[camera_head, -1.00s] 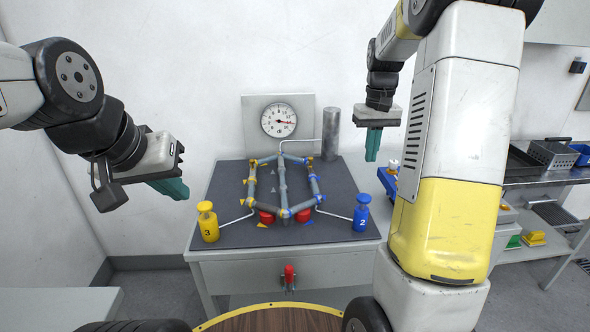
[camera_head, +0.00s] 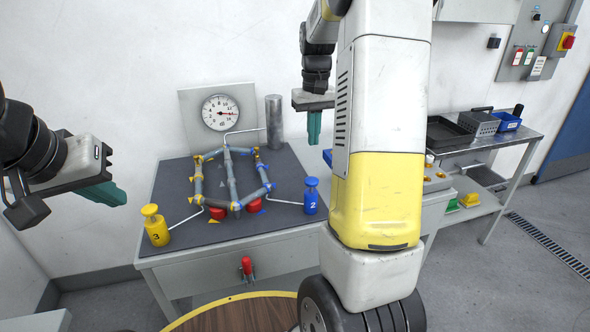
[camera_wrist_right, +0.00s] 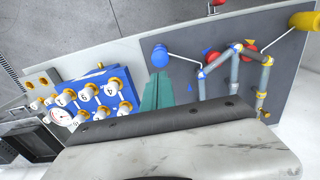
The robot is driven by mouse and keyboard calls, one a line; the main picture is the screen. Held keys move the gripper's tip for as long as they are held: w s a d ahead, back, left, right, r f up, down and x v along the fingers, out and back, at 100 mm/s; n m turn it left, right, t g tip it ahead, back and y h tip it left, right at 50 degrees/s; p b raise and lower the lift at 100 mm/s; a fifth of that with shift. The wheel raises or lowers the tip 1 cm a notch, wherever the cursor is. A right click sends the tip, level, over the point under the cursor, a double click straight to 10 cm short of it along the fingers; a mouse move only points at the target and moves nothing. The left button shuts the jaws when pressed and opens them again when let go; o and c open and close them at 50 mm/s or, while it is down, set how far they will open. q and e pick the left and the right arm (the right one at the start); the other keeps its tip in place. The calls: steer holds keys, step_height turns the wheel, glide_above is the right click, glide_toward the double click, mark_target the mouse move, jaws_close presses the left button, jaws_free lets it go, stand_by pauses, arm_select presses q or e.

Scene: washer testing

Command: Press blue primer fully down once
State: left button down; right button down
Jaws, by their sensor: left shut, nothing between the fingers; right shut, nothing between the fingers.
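The blue primer (camera_head: 311,196), marked 2, stands upright at the right front of the dark mat on the bench, its blue cap raised above its body. In the right wrist view its round blue cap (camera_wrist_right: 160,56) shows just beyond the fingertips. My right gripper (camera_head: 314,142) is shut and empty, pointing down above and behind the primer, apart from it. Its teal fingers (camera_wrist_right: 157,88) also show in the right wrist view. My left gripper (camera_head: 122,195) is shut and empty at the left, left of the yellow primer (camera_head: 155,226) marked 3.
A pipe frame (camera_head: 232,180) with red valves lies mid-mat. A gauge (camera_head: 221,112) and grey cylinder (camera_head: 274,122) stand behind it. A blue block with several numbered knobs (camera_wrist_right: 97,98) is beside the blue primer. A side table (camera_head: 480,140) holds trays at right.

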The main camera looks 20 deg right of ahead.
mark_target(312, 179)
step_height(312, 179, up, 2)
steer(key=shift+r, duration=0.25)
step_height(312, 179, down, 14)
steer(key=shift+f, duration=0.1)
stand_by(0.5)
steer(key=shift+f, duration=1.35)
steer(key=shift+s, duration=0.1)
step_height(312, 179, up, 14)
steer(key=shift+r, duration=0.15)
